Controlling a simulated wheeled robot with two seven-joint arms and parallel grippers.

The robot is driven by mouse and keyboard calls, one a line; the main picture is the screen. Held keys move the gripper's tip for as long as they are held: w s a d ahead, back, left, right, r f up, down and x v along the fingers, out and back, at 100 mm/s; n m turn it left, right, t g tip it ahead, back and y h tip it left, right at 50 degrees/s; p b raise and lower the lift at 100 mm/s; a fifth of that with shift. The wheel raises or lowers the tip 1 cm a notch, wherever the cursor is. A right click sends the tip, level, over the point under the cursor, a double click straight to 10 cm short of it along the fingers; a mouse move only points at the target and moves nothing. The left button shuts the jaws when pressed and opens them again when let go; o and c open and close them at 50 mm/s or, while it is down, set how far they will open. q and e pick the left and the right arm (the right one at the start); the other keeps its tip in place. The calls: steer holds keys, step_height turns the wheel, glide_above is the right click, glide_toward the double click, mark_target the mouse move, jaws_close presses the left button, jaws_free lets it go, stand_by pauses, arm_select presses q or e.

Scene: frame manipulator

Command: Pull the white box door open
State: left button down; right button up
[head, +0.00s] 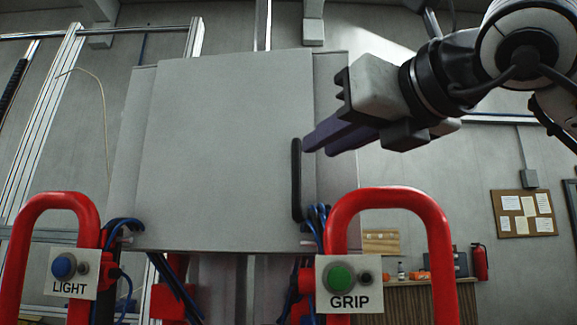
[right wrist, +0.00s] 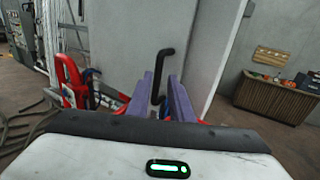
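The white box door (head: 225,150) is a large flat pale panel in the middle of the head view, and it looks closed. Its black vertical handle (head: 296,180) is near the right edge. My right gripper (head: 306,148) comes in from the right with its purple fingers pointing at the upper part of the handle. In the right wrist view the two fingers (right wrist: 166,85) are apart, with the black handle (right wrist: 161,72) showing between them. I cannot tell whether the fingers touch it. My left gripper is not in view.
Red tubular frames stand below the door, one with a blue LIGHT button (head: 64,267) and one with a green GRIP button (head: 339,278). Cables hang beside them. A wooden cabinet (head: 400,300), fire extinguisher (head: 479,262) and cork board (head: 524,213) are at the back right.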

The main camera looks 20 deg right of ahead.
mark_target(298, 156)
steer(key=w, duration=0.3)
steer(key=w+a+p, duration=0.1)
steer(key=w, duration=0.1)
steer(key=w+a, duration=0.1)
steer(key=w, duration=0.2)
steer(key=shift+w+p, duration=0.3)
steer(key=shift+p, duration=0.1)
jaws_close()
